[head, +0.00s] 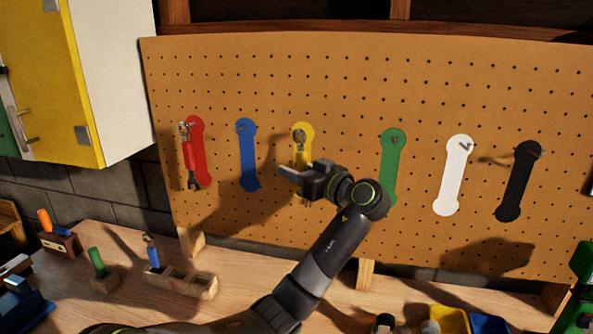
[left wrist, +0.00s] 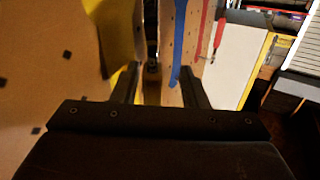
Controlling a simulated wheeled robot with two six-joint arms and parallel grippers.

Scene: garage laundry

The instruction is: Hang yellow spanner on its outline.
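The yellow spanner (head: 301,143) is upright against the yellow outline (head: 308,131) on the pegboard, its metal ring end at the hook. My left gripper (head: 288,172) is in front of its lower part and hides much of it. In the left wrist view the fingers (left wrist: 157,80) stand apart, with the spanner's dark metal end (left wrist: 152,62) in the gap between them and room at its sides. The gripper looks open. Whether the ring is fully over the hook is too small to tell. My right gripper is not in view.
A red spanner (head: 190,158) hangs at the red outline (head: 199,140). The blue (head: 248,160), green (head: 392,165), white (head: 453,178) and black (head: 517,185) outlines are bare, with hooks. Wooden holders (head: 182,280) with handled tools stand on the bench (head: 250,285). A yellow cabinet (head: 75,70) is at left.

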